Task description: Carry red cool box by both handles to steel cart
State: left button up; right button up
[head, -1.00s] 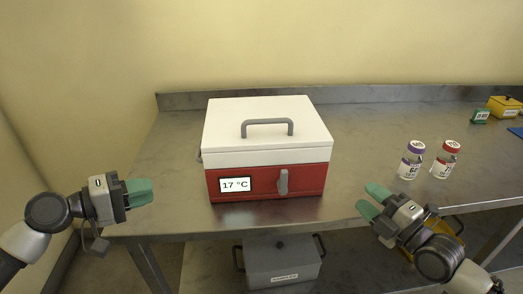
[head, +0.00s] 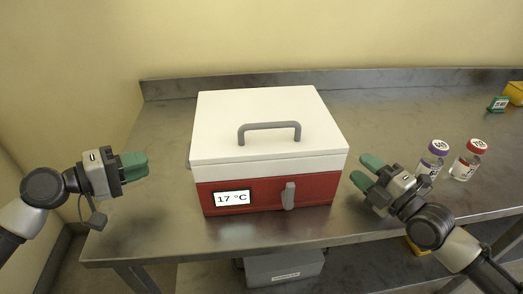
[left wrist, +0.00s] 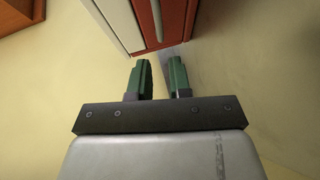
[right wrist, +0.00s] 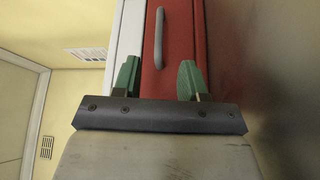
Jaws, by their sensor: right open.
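The red cool box (head: 265,190), with a white lid, a grey top handle and a "17 °C" display, sits on the steel bench. Its red side also shows in the left wrist view (left wrist: 143,8) and right wrist view (right wrist: 180,50), each with a grey bar handle. My left gripper (head: 147,166) is left of the box, apart from it, its fingers parted and empty in the left wrist view (left wrist: 161,75). My right gripper (head: 362,170) is open and empty close to the box's right side; it also shows in the right wrist view (right wrist: 157,78). I cannot make out a steel cart.
The steel bench (head: 155,210) is bare left of the box. A purple-capped vial (head: 433,158) and a red-capped vial (head: 468,160) stand close behind my right gripper. A grey container (head: 285,268) is below the bench.

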pick_arm(q)
jog(key=shift+s, duration=0.15)
pick_arm(e)
jog(key=shift+s, duration=0.15)
pick_arm(q)
jog(key=x, duration=1.1)
pick_arm(e)
jog(key=x, duration=0.7)
jog(key=shift+w+a, duration=0.1)
jog(key=shift+w, duration=0.2)
pick_arm(q)
jog(key=shift+a, duration=0.1)
grip_shut()
pick_arm(e)
jog(key=c, duration=0.4)
grip_shut()
pick_arm(q)
jog(key=shift+r, duration=0.3)
pick_arm(e)
jog(key=shift+r, duration=0.3)
